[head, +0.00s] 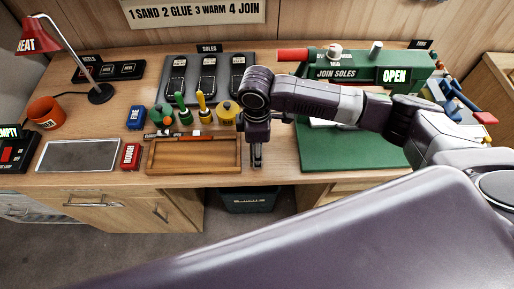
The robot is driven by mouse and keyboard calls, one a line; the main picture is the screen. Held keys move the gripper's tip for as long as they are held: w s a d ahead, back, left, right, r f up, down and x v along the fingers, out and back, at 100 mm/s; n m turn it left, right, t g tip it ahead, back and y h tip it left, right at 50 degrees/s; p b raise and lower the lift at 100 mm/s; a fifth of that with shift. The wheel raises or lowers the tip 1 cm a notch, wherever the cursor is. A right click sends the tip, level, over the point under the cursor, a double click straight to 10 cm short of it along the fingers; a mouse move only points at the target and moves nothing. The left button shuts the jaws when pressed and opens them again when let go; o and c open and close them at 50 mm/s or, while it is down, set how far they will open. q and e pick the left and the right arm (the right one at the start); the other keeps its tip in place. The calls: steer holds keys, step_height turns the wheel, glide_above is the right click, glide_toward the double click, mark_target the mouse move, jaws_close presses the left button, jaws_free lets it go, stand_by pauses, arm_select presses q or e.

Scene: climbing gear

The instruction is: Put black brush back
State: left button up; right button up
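I cannot make out a black brush for certain in the head view. A wooden tray (193,169) lies at the front of the bench and looks empty. Behind it stand a green-handled tool (183,110), a yellow-handled tool (203,108) and a yellow pot (226,115). My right gripper (257,163) points down just right of the tray, near the bench's front edge. Its fingers look close together and are dark; whether they hold something is too small to tell. My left gripper is not in view.
A green machine (345,72) marked OPEN stands behind a green mat (335,152) on the right. Black sole holders (208,76) stand at the back. A blue box (136,118), red block (130,156), grey plate (78,156), orange cup (46,112) and red lamp (38,38) are left.

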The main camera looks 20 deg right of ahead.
steer(key=o, duration=1.1)
step_height(320, 180, up, 8)
steer(key=shift+f+b, duration=0.1)
steer(key=shift+b, duration=0.75)
